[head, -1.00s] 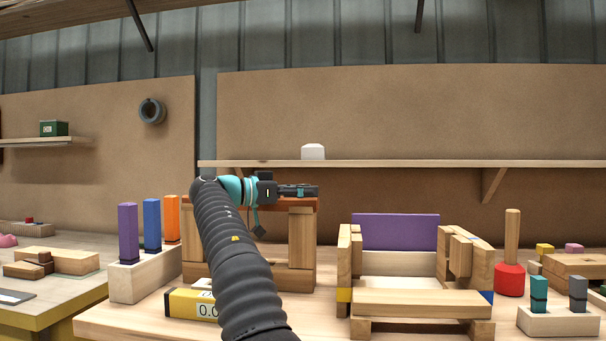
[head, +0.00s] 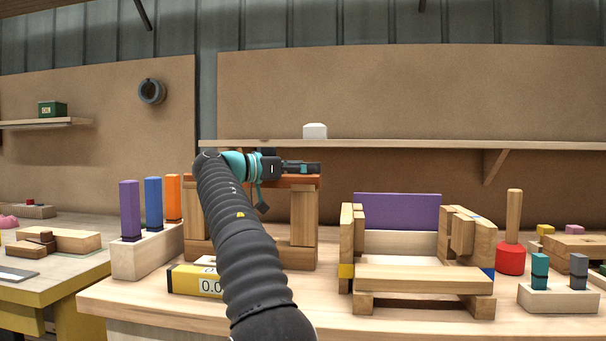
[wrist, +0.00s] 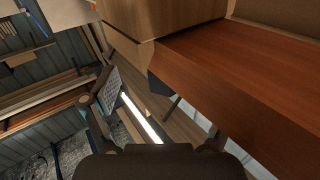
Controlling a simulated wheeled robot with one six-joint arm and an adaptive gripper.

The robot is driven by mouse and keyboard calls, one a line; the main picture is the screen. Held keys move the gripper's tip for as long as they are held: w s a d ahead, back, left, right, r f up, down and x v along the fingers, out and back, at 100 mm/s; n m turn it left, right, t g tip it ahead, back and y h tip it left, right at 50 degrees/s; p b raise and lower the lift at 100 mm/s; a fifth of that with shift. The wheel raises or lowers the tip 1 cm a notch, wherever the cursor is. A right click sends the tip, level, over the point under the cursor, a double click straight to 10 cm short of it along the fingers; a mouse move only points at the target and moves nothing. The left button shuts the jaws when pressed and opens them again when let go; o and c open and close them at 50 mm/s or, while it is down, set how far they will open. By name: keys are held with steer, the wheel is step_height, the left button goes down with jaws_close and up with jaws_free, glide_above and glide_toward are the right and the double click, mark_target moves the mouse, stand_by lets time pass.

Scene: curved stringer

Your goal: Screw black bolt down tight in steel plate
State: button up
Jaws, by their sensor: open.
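I cannot make out a black bolt or a steel plate for certain in either view. My gripper (head: 302,168) is at the top of a wooden frame, close to its reddish-brown top board (head: 310,183). The head view shows it side-on, pointing right, and its fingers are hard to separate there. In the wrist view my open gripper (wrist: 155,120) has dark fingers apart with nothing seen between them. The reddish board (wrist: 245,90) fills the right of that view, with a wooden block at its top left.
A wooden rack (head: 145,255) with purple, blue and orange pegs stands left of my arm. A wooden chair-like assembly (head: 395,240) with a purple back panel stands right. A red-based mallet (head: 510,258) is farther right. A flat grey piece (head: 18,277) lies on the left table.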

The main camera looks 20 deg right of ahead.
steer(key=b, duration=0.1)
steer(key=f+n+t+b, duration=0.1)
steer(key=f+t, duration=0.1)
steer(key=shift+w+d+n+b, duration=0.25)
steer(key=shift+d+n+b, duration=0.05)
steer(key=shift+d+b, duration=0.1)
steer(key=n+t+y+b, duration=0.1)
steer(key=n+t+b, duration=0.1)
steer(key=t+b, duration=0.2)
steer(key=shift+d, duration=0.2)
steer(key=shift+a+r+n+t+y+b, duration=0.1)
steer(key=shift+r+n+t+y+b, duration=0.15)
steer(key=shift+n+t, duration=0.2)
steer(key=shift+r+n+t+y+b, duration=0.1)
steer(key=shift+n+t+y+b, duration=0.2)
steer(key=shift+n+t, duration=0.15)
steer(key=shift+s+f+n+t+y+b, duration=0.1)
steer(key=shift+n+t+y+b, duration=0.2)
steer(key=shift+t+b, duration=0.25)
steer(key=shift+n+t+y+b, duration=0.7)
steer(key=shift+n+t, duration=0.2)
steer(key=shift+t, duration=0.25)
steer(key=n+t+y, duration=0.2)
steer(key=y, duration=0.1)
steer(key=shift+r+t, duration=0.3)
steer(key=shift+r, duration=0.1)
steer(key=shift+w+n+t+y, duration=0.2)
steer(key=shift+n+t+y, duration=0.25)
steer(key=shift+n, duration=0.15)
